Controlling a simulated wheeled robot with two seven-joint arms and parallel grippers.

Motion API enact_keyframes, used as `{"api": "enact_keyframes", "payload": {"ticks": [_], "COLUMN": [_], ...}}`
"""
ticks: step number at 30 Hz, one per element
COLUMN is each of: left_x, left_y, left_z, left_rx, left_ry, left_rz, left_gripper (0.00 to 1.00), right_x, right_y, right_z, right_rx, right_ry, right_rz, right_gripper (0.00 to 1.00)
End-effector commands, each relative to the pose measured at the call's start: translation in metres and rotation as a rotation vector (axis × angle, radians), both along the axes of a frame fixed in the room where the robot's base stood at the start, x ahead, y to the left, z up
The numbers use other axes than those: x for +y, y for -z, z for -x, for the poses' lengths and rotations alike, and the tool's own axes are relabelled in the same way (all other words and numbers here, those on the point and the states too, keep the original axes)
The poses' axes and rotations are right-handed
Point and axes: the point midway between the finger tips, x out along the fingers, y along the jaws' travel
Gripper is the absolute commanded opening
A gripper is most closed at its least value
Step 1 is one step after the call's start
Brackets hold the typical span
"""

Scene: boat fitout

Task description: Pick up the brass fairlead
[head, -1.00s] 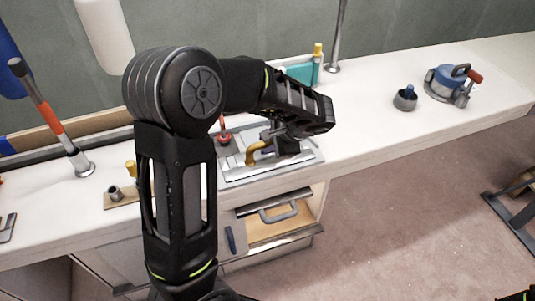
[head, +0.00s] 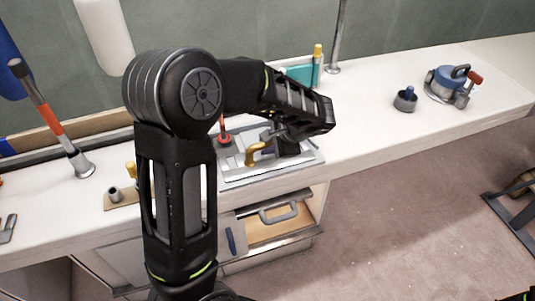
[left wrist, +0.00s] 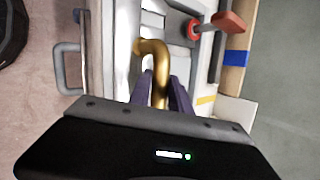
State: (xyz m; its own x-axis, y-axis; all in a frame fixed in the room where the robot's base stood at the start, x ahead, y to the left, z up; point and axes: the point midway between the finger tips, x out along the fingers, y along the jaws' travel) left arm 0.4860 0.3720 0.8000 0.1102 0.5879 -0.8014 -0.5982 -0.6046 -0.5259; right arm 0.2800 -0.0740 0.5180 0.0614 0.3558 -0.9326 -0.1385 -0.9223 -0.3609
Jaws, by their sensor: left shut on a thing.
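The brass fairlead (head: 257,153) is a bent, gold-coloured piece over the grey tray (head: 240,176) on the bench. In the left wrist view the brass fairlead (left wrist: 154,52) rises between the fingers of my left gripper (left wrist: 162,85). My left gripper (head: 270,148) is shut on it, with the jaws at the tray. I cannot tell whether the fairlead touches the tray. My arm hides part of the tray. My right gripper is not in view.
A red-handled tool (head: 223,134) stands at the tray's left. An open drawer (head: 275,228) juts out below. A blue-and-grey winch (head: 451,83) and a small dark cup (head: 405,100) stand to the right, with clear bench between.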

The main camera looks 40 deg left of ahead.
Motion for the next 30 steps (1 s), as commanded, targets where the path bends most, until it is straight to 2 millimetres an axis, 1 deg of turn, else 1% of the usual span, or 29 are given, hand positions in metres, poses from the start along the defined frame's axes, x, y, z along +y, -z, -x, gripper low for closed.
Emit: {"api": "enact_keyframes", "payload": {"ticks": [5, 8, 11, 18, 22, 26, 30], "left_x": [0.0, 0.0, 0.0, 0.0, 0.0, 0.0, 0.0], "left_y": [-0.001, -0.007, -0.019, -0.063, -0.085, -0.097, -0.101], "left_z": [0.0, 0.0, 0.0, -0.001, -0.001, 0.0, 0.0], "left_rx": [0.003, 0.001, -0.001, -0.005, -0.004, -0.002, -0.001], "left_ry": [0.002, 0.002, 0.001, 0.0, 0.001, 0.001, 0.001], "left_rz": [0.0, 0.0, 0.0, 0.0, 0.0, 0.0, 0.001], "left_gripper": [0.0, 0.0, 0.0, 0.0, 0.0, 0.0, 0.0], "right_x": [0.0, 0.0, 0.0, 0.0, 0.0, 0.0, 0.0], "right_y": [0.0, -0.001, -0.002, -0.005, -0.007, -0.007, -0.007], "right_z": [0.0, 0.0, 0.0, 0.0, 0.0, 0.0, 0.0], "right_rx": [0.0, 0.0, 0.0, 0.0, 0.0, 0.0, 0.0], "right_ry": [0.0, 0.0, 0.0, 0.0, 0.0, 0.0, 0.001], "right_rz": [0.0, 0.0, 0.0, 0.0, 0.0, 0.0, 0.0], "right_gripper": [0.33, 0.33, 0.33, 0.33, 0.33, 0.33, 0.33]}}
